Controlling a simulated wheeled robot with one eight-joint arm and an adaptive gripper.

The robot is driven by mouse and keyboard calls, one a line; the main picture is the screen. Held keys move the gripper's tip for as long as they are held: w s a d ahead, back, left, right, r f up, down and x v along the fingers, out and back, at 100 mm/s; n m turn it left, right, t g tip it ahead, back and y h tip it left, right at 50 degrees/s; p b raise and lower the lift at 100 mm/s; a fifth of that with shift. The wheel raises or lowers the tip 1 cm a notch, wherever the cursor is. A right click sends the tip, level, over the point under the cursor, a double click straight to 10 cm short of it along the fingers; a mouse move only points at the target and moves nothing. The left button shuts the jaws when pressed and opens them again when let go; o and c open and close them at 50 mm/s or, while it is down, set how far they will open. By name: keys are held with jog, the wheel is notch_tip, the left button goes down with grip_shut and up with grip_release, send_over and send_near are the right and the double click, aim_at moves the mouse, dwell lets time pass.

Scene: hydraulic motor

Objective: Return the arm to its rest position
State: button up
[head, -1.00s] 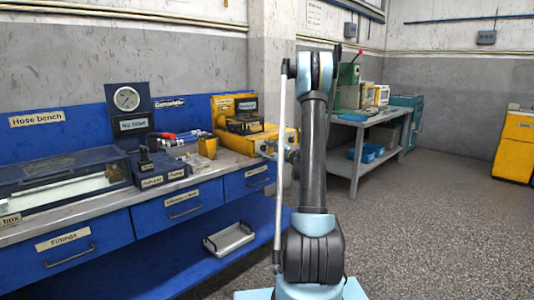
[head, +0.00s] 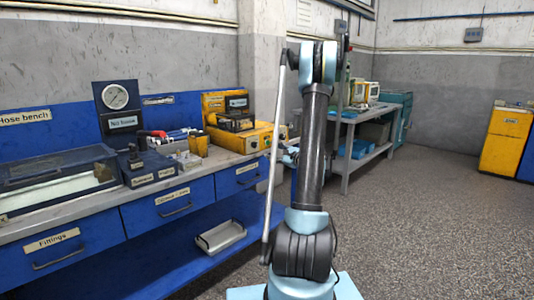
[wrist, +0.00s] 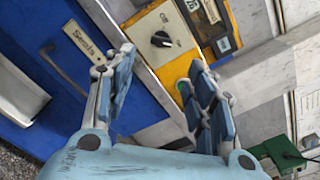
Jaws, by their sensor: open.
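My arm (head: 313,140) stands upright in the middle of the head view, leaning slightly to the right at the top. In the wrist view my gripper (wrist: 158,95) is open, with its two blue-padded fingers apart and nothing between them. Beyond the fingers are a yellow control box with a black rotary knob (wrist: 160,39) and a blue drawer front labelled Seals (wrist: 62,58). I cannot tell how far the fingers are from the box.
The blue hose bench (head: 75,207) runs along the left, with a pressure gauge (head: 115,97), yellow control box (head: 245,138) and tools on top. A metal tray (head: 220,236) lies on its lower shelf. A grey table (head: 365,116) stands behind my arm. The floor to the right is open.

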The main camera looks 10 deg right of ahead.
jog(key=shift+s+d, duration=0.25)
jog(key=shift+s, duration=0.1)
jog(key=s+a+n+g+h, duration=0.1)
jog(key=s+a+n+g, duration=0.35)
jog(key=s+a, duration=0.4)
jog(key=s+a+n+g+h, duration=0.2)
jog(key=s+a+n+g, duration=0.3)
jog(key=s, duration=0.7)
jog(key=s+d+f+n+g+h, duration=0.1)
jog(key=s+d+f+n+h, duration=0.1)
jog(key=s, duration=0.7)
jog(key=s+d+f+n+g+h, duration=0.1)
jog(key=s+d+f+n+h, duration=0.1)
jog(key=s+n, duration=0.3)
jog(key=s+d+f+n+g+h, duration=0.1)
jog(key=s+d+f+n+h, duration=0.2)
jog(key=s, duration=1)
jog(key=shift+s+f+n+h, duration=0.2)
jog(key=shift+f+n+h, duration=0.15)
jog(key=shift+f, duration=0.3)
